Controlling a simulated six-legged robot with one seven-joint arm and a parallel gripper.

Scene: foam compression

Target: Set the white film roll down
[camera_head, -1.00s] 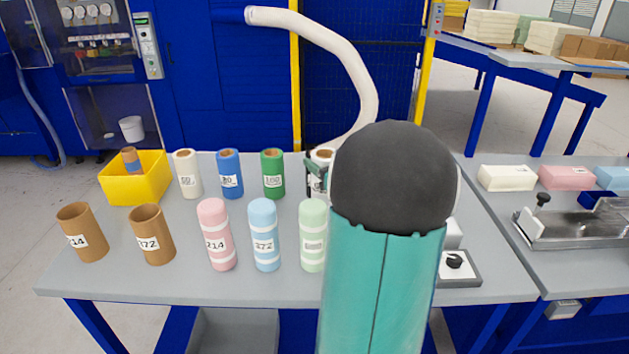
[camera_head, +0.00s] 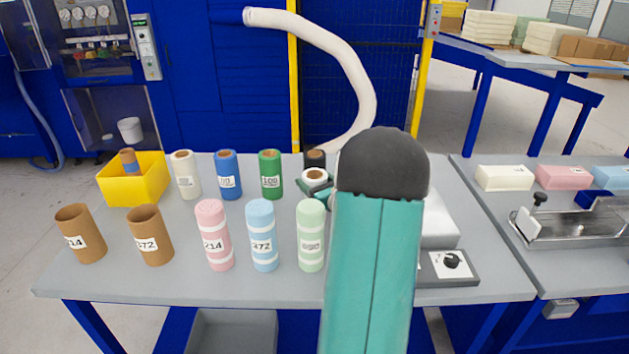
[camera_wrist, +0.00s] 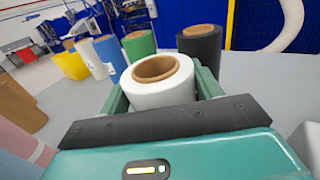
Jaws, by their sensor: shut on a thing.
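The white film roll (camera_wrist: 160,95), with a brown cardboard core, stands roughly upright between the two green fingers of my gripper (camera_wrist: 162,88) in the wrist view. My gripper is shut on it. In the head view the top of the white film roll (camera_head: 314,175) shows just left of my arm, in front of the black roll (camera_head: 315,158). My gripper (camera_head: 319,189) is partly hidden there by my arm. The roll's lower part is hidden, so I cannot tell whether it touches the grey table (camera_head: 180,285).
White, blue (camera_head: 228,176) and green (camera_head: 271,174) rolls stand left of the black roll. A yellow bin (camera_head: 133,181) is at the far left. Pink, blue and pale green foam rolls and two brown tubes stand nearer. A device with a knob (camera_head: 449,264) is right of my arm.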

